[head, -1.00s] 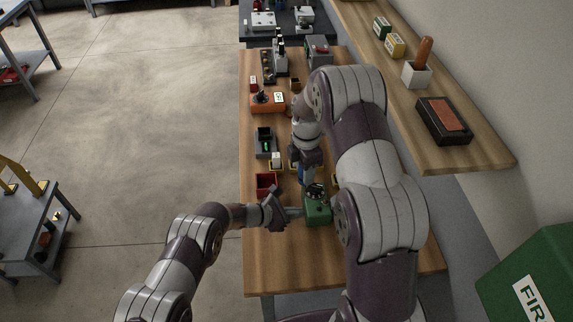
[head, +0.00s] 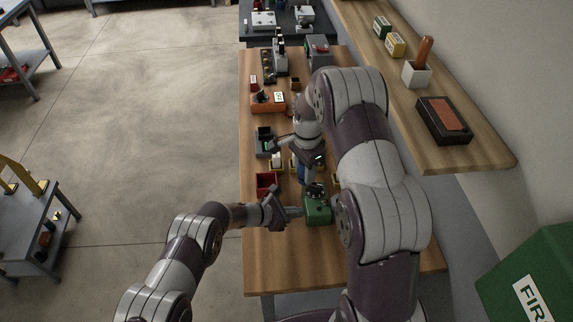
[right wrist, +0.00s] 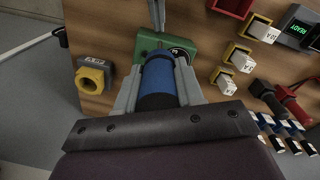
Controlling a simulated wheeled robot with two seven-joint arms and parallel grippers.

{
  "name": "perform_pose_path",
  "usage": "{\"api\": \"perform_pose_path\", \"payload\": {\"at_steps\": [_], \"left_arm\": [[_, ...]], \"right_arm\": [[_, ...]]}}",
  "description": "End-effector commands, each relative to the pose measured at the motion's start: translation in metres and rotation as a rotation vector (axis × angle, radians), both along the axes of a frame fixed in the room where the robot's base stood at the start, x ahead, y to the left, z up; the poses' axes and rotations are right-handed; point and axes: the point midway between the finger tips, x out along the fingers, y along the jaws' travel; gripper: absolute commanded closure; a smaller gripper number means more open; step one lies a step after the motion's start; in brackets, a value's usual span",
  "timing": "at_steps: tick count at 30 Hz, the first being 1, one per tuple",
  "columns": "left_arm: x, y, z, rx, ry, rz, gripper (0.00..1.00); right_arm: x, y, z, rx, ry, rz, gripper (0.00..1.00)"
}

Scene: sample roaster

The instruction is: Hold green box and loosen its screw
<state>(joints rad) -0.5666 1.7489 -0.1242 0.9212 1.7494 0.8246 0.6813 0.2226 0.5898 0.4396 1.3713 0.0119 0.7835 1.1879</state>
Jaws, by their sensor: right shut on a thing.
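The green box (head: 318,211) stands on the near part of the wooden bench, with a dark round part on its top. My left gripper (head: 297,212) is at the box's left side, its fingers reaching the box; whether they are shut on it is unclear. My right gripper (right wrist: 157,88) is shut on a blue-handled tool (right wrist: 158,72), upright above the box. The tool also shows in the head view (head: 303,173). The box shows beyond the tool in the right wrist view (right wrist: 190,47). The screw and the tool's tip are hidden.
A red bin (head: 266,182) lies behind my left gripper. A grey block with a yellow ring (right wrist: 93,77) and several yellow-and-white blocks (right wrist: 228,77) are near the box. An orange unit (head: 266,103) stands farther back. The bench front is clear.

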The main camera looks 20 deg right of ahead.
Motion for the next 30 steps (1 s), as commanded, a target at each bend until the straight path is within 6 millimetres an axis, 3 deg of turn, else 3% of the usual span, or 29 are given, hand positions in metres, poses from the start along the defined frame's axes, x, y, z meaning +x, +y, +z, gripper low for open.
{"api": "perform_pose_path", "payload": {"at_steps": [1, 11, 30], "left_arm": [[-0.01, -0.014, 0.009, -0.024, -0.007, -0.035, 1.0], [-0.009, -0.014, 0.009, -0.024, -0.007, -0.034, 1.0], [-0.01, -0.014, 0.009, -0.024, -0.007, -0.035, 1.0]], "right_arm": [[0.0, 0.0, 0.0, 0.0, -0.001, 0.001, 1.0], [0.0, -0.001, 0.0, 0.0, -0.001, 0.004, 1.0], [-0.017, -0.022, 0.001, 0.01, -0.003, 0.005, 1.0]]}}
